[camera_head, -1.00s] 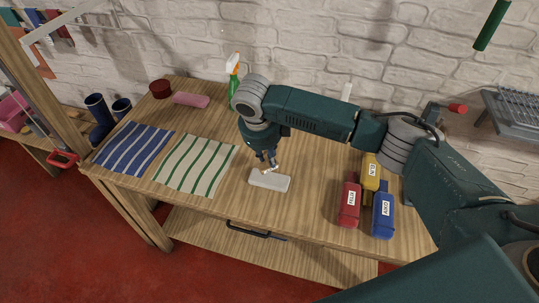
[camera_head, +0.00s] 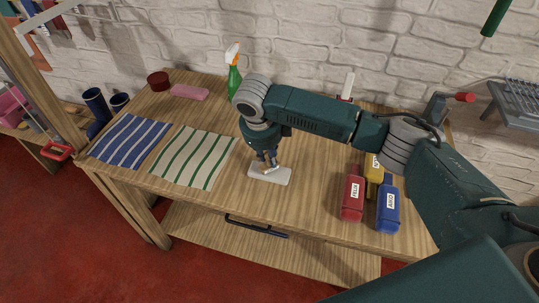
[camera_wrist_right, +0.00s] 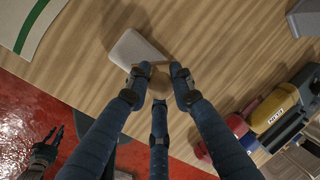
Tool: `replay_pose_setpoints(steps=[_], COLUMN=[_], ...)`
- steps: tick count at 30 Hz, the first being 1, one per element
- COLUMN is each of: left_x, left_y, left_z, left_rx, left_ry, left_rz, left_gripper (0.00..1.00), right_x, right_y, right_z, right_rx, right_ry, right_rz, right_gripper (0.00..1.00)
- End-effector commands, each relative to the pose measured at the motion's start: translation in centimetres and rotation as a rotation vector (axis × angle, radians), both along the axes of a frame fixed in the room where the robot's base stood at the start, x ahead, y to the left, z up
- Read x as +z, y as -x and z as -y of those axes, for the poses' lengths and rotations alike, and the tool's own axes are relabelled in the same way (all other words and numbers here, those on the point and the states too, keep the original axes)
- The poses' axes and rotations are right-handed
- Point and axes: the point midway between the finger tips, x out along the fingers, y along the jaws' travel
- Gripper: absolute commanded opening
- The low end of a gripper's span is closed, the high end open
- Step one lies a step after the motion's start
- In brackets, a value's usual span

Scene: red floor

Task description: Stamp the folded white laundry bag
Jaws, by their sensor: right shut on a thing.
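The folded white laundry bag (camera_head: 281,179) lies flat as a small pale rectangle near the middle of the wooden table; it also shows in the right wrist view (camera_wrist_right: 128,46). My right gripper (camera_head: 267,167) is over it, pointing down, shut on a small light-brown thing (camera_wrist_right: 146,69), probably the stamp. The fingers hide most of it. Its lower end is at or just above the bag; I cannot tell whether it touches. A dark hand, apparently my left gripper (camera_wrist_right: 45,150), shows small at the lower left of the right wrist view, far from the bag.
A blue-striped cloth (camera_head: 130,141) and a green-striped cloth (camera_head: 193,157) lie left of the bag. Red (camera_head: 353,197), yellow (camera_head: 374,181) and blue (camera_head: 388,208) labelled containers stand right. A spray bottle (camera_head: 234,80), pink block (camera_head: 189,92) and dark red tin (camera_head: 158,81) are behind.

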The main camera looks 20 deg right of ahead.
Motion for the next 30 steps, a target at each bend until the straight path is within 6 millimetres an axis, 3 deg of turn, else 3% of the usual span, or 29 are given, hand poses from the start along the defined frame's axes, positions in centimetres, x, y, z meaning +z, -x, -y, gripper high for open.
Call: replay_pose_setpoints(steps=[30], left_x=[-0.2], left_y=[-0.2], left_z=[-0.1], left_rx=[0.003], left_ry=[-0.001], left_rz=[0.002], left_gripper=[0.29], right_x=[-1.0], right_y=[0.0], right_z=[0.0], right_rx=[0.000], right_ry=[0.000], right_rz=[0.000], right_gripper=[0.05])
